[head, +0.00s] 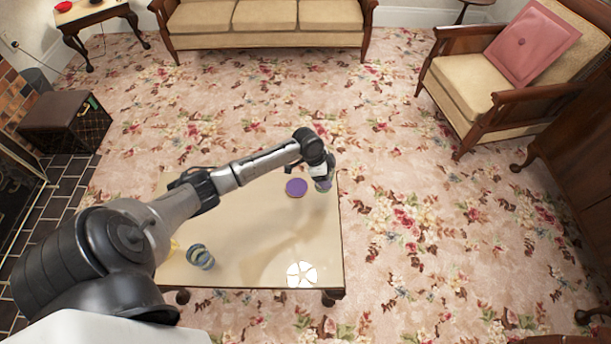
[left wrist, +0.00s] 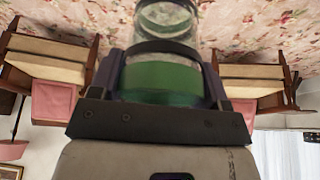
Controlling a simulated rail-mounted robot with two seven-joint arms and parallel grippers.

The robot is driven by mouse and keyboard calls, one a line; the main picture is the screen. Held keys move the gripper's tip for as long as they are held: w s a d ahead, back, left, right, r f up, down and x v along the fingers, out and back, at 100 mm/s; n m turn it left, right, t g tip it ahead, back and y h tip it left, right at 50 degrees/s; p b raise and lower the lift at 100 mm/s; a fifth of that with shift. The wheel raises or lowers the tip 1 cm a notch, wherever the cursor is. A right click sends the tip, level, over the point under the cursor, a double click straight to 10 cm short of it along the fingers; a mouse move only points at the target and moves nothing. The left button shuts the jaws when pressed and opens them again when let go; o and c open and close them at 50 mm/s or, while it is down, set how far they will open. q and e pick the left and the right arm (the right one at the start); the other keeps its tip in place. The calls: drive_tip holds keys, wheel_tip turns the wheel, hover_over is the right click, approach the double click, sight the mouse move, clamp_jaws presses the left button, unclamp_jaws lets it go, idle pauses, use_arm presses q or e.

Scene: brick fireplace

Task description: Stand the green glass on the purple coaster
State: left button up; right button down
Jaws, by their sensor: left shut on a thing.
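The purple coaster (head: 296,187) lies flat and bare on the cream table, near its far edge. My left gripper (head: 322,178) is just right of the coaster, near the table's far right corner. It is shut on the green glass, which shows between the fingers in the left wrist view (left wrist: 160,78). The glass is clear with a green band. In the head view the glass is small and mostly hidden by the gripper, so its height above the table is unclear. My right gripper is out of view.
On the cream table (head: 255,245) stand a blue-teal ringed object (head: 200,257) and a white petal-shaped dish (head: 302,274) near the front edge. A yellow thing (head: 174,245) is partly hidden behind my arm. The table's middle is clear.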

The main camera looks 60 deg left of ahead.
use_arm(q)
drive_tip(key=s+a+f+b, duration=0.1)
drive_tip(key=a+f+b, duration=0.1)
drive_tip(key=a+f, duration=0.1)
drive_tip(key=s+a+f+b, duration=0.2)
drive_tip(key=a+f, duration=0.2)
drive_tip(key=s+a+f+b, duration=0.1)
drive_tip(key=a+f+b, duration=0.1)
drive_tip(key=a+f, duration=0.1)
drive_tip(key=shift+s+a+f+b, duration=0.25)
drive_tip(key=shift+a+f+b, duration=0.05)
drive_tip(key=shift+f, duration=0.35)
drive_tip(key=shift+f, duration=0.15)
drive_tip(key=o, duration=1)
